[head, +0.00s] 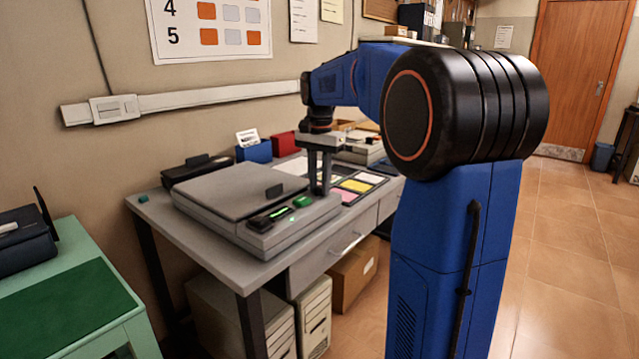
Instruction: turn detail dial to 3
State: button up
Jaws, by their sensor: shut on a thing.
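A grey flatbed machine (236,191) with a closed lid sits on the grey desk in the head view. Its front strip carries a small dark panel with a lit green display (271,217) and a green button (302,201). My gripper (320,190) points straight down at the right end of that strip, just right of the green button. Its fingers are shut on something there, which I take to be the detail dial. The dial, its marks and its setting are hidden behind the fingers or too small to make out.
Coloured cards on a dark mat (362,184) lie right of the machine. A black device (196,172), a blue box (254,151) and a red box (285,144) stand behind it. A green-topped table (70,305) is at the left.

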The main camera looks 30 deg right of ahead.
aim_at(320, 188)
jog(key=shift+m, duration=1.1)
jog(key=o, duration=1.1)
jog(key=shift+c, duration=0.2)
notch_tip(320, 188, up, 18)
jog(key=shift+f, duration=0.25)
